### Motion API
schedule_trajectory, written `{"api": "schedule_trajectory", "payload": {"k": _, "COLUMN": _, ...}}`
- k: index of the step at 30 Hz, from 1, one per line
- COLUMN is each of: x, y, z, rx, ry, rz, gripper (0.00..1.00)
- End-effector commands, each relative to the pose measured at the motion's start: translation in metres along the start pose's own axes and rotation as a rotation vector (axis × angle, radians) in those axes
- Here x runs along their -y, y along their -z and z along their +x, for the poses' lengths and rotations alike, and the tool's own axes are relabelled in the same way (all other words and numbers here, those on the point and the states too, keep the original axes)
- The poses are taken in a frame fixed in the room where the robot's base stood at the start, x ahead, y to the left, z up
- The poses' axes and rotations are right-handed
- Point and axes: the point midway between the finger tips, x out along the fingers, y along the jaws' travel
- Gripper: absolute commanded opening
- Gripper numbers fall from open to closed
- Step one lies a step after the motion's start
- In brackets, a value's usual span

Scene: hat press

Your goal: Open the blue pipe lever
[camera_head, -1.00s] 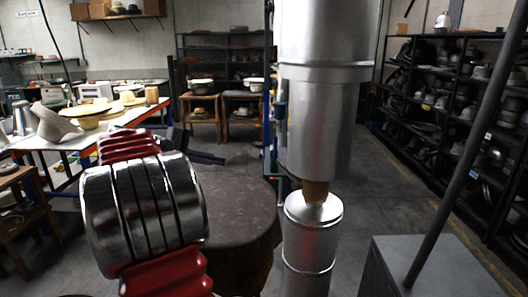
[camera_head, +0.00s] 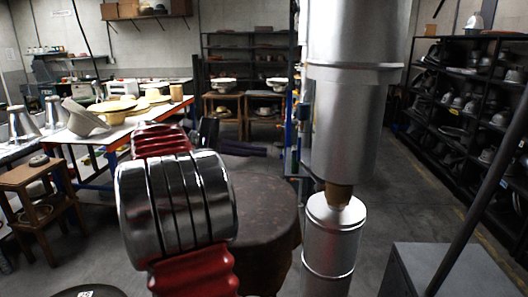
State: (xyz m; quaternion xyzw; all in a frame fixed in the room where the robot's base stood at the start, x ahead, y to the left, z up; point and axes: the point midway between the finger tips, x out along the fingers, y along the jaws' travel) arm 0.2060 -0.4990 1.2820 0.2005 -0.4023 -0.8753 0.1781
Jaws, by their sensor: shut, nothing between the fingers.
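My arm's red and silver links fill the left foreground. Beyond them my dark gripper (camera_head: 258,151) points to the right, with its slim fingers together and nothing seen between them. Part of its body is hidden behind my arm. I cannot make out a blue pipe lever for certain. A small blue part (camera_head: 304,112) shows at the left edge of the big silver column (camera_head: 352,120), apart from my gripper. Whether it is a lever, and how it is set, is too small to tell.
A round brown-topped table (camera_head: 265,195) stands behind my arm. A silver cylinder (camera_head: 333,240) stands under the column. A grey cabinet (camera_head: 450,268) is at lower right. Hat tables (camera_head: 125,130) are at left and dark shelves (camera_head: 470,100) at right. Some floor between is clear.

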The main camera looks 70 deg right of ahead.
Motion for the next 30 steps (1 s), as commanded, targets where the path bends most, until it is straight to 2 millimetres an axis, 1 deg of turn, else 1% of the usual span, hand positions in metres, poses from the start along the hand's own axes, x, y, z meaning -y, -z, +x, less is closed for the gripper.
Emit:
{"api": "schedule_trajectory", "payload": {"k": 18, "x": 0.001, "y": -0.001, "z": 0.092, "rx": 0.003, "ry": 0.002, "rz": 0.000, "gripper": 0.00}}
{"api": "schedule_trajectory", "payload": {"k": 24, "x": 0.000, "y": -0.025, "z": 0.081, "rx": -0.002, "ry": -0.001, "rz": 0.002, "gripper": 0.00}}
{"api": "schedule_trajectory", "payload": {"k": 30, "x": 0.000, "y": -0.037, "z": 0.077, "rx": -0.001, "ry": 0.000, "rz": 0.001, "gripper": 0.00}}
